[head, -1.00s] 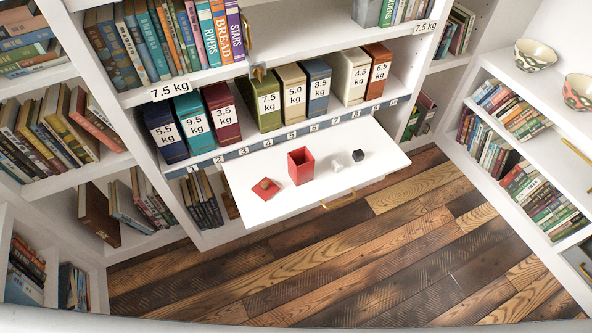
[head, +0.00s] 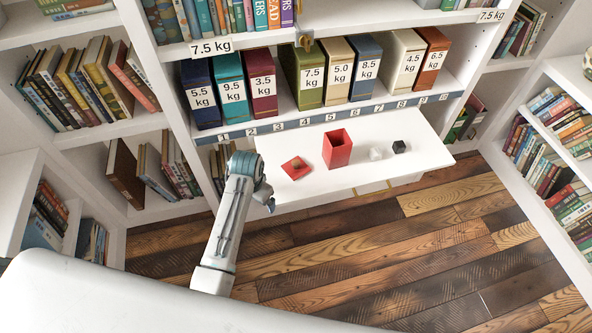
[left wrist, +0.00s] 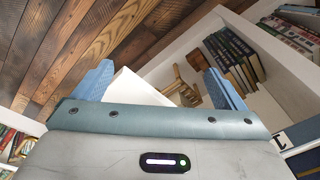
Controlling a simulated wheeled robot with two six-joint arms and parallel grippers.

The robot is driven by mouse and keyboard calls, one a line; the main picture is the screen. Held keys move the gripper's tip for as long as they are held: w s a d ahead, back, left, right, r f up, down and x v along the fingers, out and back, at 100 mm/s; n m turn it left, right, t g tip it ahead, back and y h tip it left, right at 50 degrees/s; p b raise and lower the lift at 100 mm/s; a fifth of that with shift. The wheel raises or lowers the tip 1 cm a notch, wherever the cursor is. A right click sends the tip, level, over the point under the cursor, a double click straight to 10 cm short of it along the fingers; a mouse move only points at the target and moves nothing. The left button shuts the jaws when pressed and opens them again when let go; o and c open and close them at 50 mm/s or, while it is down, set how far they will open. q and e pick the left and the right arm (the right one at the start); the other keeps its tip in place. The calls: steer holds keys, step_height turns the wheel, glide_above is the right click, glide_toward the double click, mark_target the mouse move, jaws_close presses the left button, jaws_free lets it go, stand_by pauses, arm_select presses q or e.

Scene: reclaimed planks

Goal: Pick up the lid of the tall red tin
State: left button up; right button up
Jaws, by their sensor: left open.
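The tall red tin (head: 337,150) stands upright and open-topped on the white pull-out shelf (head: 400,168). Its red lid (head: 296,167), a flat square with a brown knob, lies on the shelf to the left of the tin. My left gripper (head: 268,200) is at the shelf's front left edge in the head view, apart from the lid. In the left wrist view, its two blue fingers (left wrist: 160,85) are spread with nothing between them. Neither the lid nor the tin can be made out in that view. My right gripper is not in view.
A white lump (head: 376,154) and a small dark block (head: 399,147) lie right of the tin. Several coloured binders with weight labels (head: 310,76) stand behind on the shelf above. Bookshelves flank both sides, and the wooden floor (head: 400,235) in front is clear.

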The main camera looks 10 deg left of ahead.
arm_select(q)
steer(key=shift+m+g, duration=0.3)
steer(key=shift+m, duration=0.6)
steer(key=w+d+r, duration=0.1)
steer(key=w, duration=0.1)
steer(key=w+d+r, duration=0.1)
steer(key=w+r, duration=0.1)
steer(key=w, duration=0.1)
steer(key=w+d+r, duration=0.1)
steer(key=w+d, duration=0.1)
steer(key=shift+w+d+r, duration=0.1)
steer(key=shift+w+r, duration=0.25)
steer(key=shift+w, duration=0.05)
step_height(320, 180, up, 6)
steer(key=r+m, duration=0.1)
steer(key=m, duration=0.1)
glide_above(296, 162)
steer(key=shift+g, duration=0.4)
step_height(296, 162, down, 11)
steer(key=shift+f+p, duration=0.1)
steer(key=shift+p, duration=0.2)
steer(key=c, duration=1.5)
steer(key=shift+o, duration=0.2)
steer(key=shift+r, duration=0.2)
